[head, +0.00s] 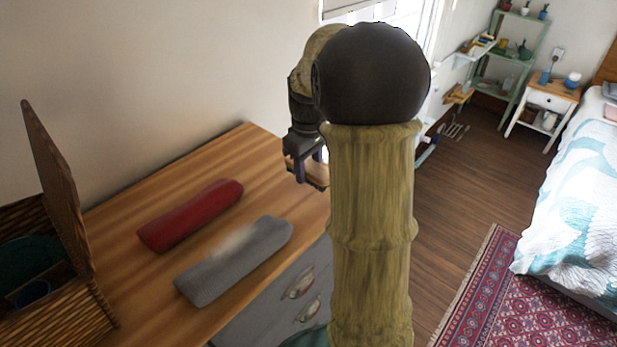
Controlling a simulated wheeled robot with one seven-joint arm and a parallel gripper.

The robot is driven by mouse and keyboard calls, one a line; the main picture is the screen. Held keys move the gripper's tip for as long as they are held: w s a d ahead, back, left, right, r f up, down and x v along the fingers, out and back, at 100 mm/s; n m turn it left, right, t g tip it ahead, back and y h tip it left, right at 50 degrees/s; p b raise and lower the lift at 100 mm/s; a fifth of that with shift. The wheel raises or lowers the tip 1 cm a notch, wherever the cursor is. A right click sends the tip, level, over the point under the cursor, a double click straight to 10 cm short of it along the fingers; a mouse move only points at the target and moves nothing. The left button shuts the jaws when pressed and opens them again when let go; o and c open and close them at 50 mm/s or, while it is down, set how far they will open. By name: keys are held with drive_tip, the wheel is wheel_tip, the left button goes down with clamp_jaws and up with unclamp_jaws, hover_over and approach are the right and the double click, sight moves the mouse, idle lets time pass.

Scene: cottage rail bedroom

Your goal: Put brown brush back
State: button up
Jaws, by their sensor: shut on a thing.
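My gripper (306,168) is above the far right part of the wooden dresser top, partly hidden behind my own arm. It is shut on a small brown thing, which looks like the brown brush (318,178); only a little of it shows. A woven box (75,312) with its lid (58,180) standing open is at the left end of the dresser. Inside it are a teal round thing (28,262) and a small blue one (33,293). The box is cut off by the frame edge.
A red pouch (190,215) and a grey pouch (235,260) lie on the dresser top (140,285) between the box and my gripper. The raised lid is a tall obstacle. Wooden floor (460,200), a patterned rug (550,315) and a bed (580,190) are to the right.

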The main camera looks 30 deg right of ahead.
sight(309, 179)
drive_tip(key=shift+f+p, duration=0.5)
drive_tip(key=shift+f, duration=1.35)
drive_tip(key=shift+f, duration=0.1)
drive_tip(key=o, duration=0.9)
drive_tip(key=shift+o, duration=0.2)
wheel_tip(309, 179, up, 12)
drive_tip(key=shift+d+f+b, duration=0.1)
drive_tip(key=shift+f+b, duration=0.15)
drive_tip(key=shift+b, duration=0.9)
drive_tip(key=shift+r, duration=0.4)
drive_tip(key=shift+s, duration=0.1)
